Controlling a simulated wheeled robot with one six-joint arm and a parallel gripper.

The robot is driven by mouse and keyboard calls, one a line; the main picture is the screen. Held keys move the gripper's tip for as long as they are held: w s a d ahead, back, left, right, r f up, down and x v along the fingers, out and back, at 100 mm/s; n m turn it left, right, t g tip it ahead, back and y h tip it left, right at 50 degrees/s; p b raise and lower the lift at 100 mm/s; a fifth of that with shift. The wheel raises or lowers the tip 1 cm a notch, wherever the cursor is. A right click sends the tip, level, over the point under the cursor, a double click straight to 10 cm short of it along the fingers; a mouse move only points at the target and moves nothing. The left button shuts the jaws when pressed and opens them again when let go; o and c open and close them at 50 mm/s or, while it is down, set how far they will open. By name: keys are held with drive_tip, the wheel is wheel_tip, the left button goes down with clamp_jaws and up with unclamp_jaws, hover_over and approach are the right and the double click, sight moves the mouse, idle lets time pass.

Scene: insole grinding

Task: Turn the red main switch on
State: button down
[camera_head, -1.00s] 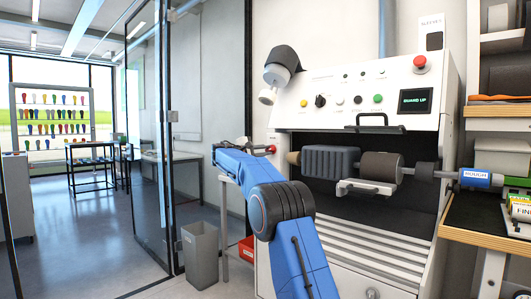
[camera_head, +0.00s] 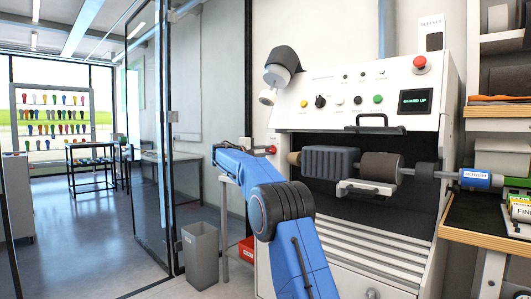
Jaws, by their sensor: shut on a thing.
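The red main switch (camera_head: 271,149) shows as a small red knob at the left side of the grinding machine. My blue arm rises from the bottom and bends left, with its end beside the switch. My gripper (camera_head: 262,149) is small and partly hidden there. It appears shut on the red switch. The fingers and the switch's exact angle are too small to make out.
The machine's sloping white panel (camera_head: 345,85) has several buttons, a black knob (camera_head: 320,101), a red stop button (camera_head: 420,64) and a display reading "GUARD UP" (camera_head: 416,101). Grinding rollers (camera_head: 380,167) sit below. A grey bin (camera_head: 200,255) and glass door stand at left.

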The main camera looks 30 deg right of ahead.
drive_tip(key=shift+f, duration=0.1)
drive_tip(key=c, duration=1.7)
unclamp_jaws()
drive_tip(key=shift+a, duration=0.15)
drive_tip(key=v, duration=1.7)
drive_tip(key=s+d+f+y, duration=0.1)
drive_tip(key=s+f+y, duration=0.25)
drive_tip(key=s, duration=0.65)
drive_tip(key=s+f+g+y, duration=0.15)
drive_tip(key=s+f, duration=0.35)
drive_tip(key=s, duration=0.6)
drive_tip(key=s+d+f+y, duration=0.1)
drive_tip(key=s+f+y, duration=0.35)
drive_tip(key=s, duration=0.55)
drive_tip(key=s+a+f+m+y, duration=0.1)
drive_tip(key=s+a+f, duration=0.3)
drive_tip(key=s+f, duration=0.4)
drive_tip(key=s+a+f+m+y, duration=0.1)
drive_tip(key=s+a+f+y, duration=0.3)
drive_tip(key=s+f, duration=0.4)
drive_tip(key=s+a+f+m+y, duration=0.1)
drive_tip(key=s+a+f, duration=0.3)
drive_tip(key=s+f, duration=0.4)
drive_tip(key=shift+s+m+y, duration=0.2)
drive_tip(key=shift+s+y, duration=0.2)
drive_tip(key=shift+s, duration=1.55)
drive_tip(key=shift+s+m+y, duration=0.2)
drive_tip(key=shift+s+y, duration=0.15)
drive_tip(key=shift+s, duration=1.6)
